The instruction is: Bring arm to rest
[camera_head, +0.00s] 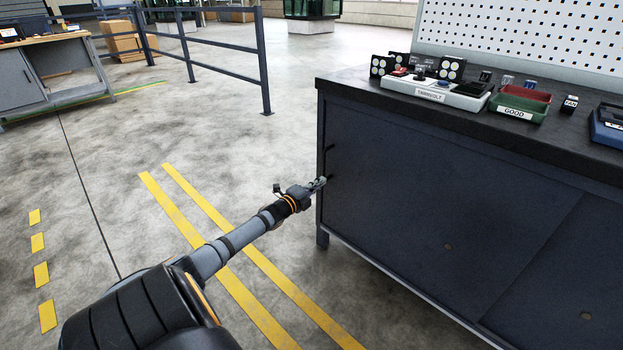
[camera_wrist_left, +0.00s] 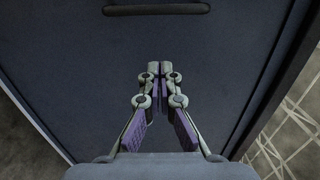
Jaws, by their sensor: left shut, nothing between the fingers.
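My left gripper (camera_head: 319,184) is at the end of my outstretched left arm, close to the left end of the dark workbench cabinet (camera_head: 420,190). In the left wrist view my left gripper (camera_wrist_left: 160,72) has its fingertips together with nothing between them. In that view a dark horizontal handle (camera_wrist_left: 156,9) on the panel lies beyond the fingertips, apart from them. The panel in front of the gripper looks closed. My right gripper is not in either view.
On the bench top stand a grey tester labelled TRANSVOLT (camera_head: 432,94), a green and red bin labelled GOOD (camera_head: 520,104) and a blue tray (camera_head: 607,130). Blue railings (camera_head: 264,60) and another bench (camera_head: 50,75) are at the back left. The floor left of the cabinet is clear.

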